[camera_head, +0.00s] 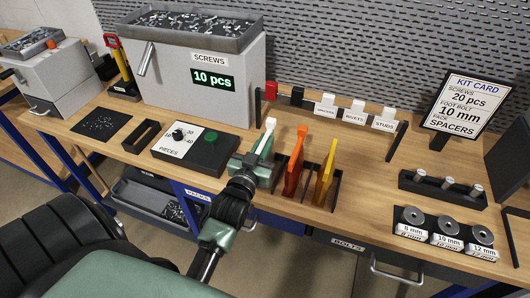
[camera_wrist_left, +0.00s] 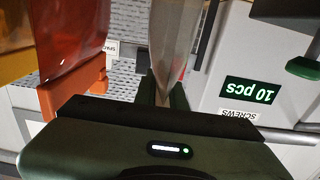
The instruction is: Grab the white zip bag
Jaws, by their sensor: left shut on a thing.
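The white zip bag (camera_head: 266,134) stands in the leftmost place of a row of bags on the workbench, beside an orange bag (camera_head: 293,162) and a yellow bag (camera_head: 326,172). My left gripper (camera_head: 258,158) is at the white bag and shut on it. In the left wrist view the pale bag (camera_wrist_left: 176,40) rises from between the fingers of my left gripper (camera_wrist_left: 163,92). The orange bag (camera_wrist_left: 75,45) shows beside it there. The lower part of the white bag is hidden by the gripper. My right gripper is not in view.
A dark rack (camera_head: 336,190) holds the bags. A box with a green button (camera_head: 211,138) stands left of my gripper, and the screw dispenser (camera_head: 205,85) reads 10 pcs. Behind is a labelled rail (camera_head: 350,121). A kit card (camera_head: 467,104) and several labelled washers' holders (camera_head: 445,236) are at the right.

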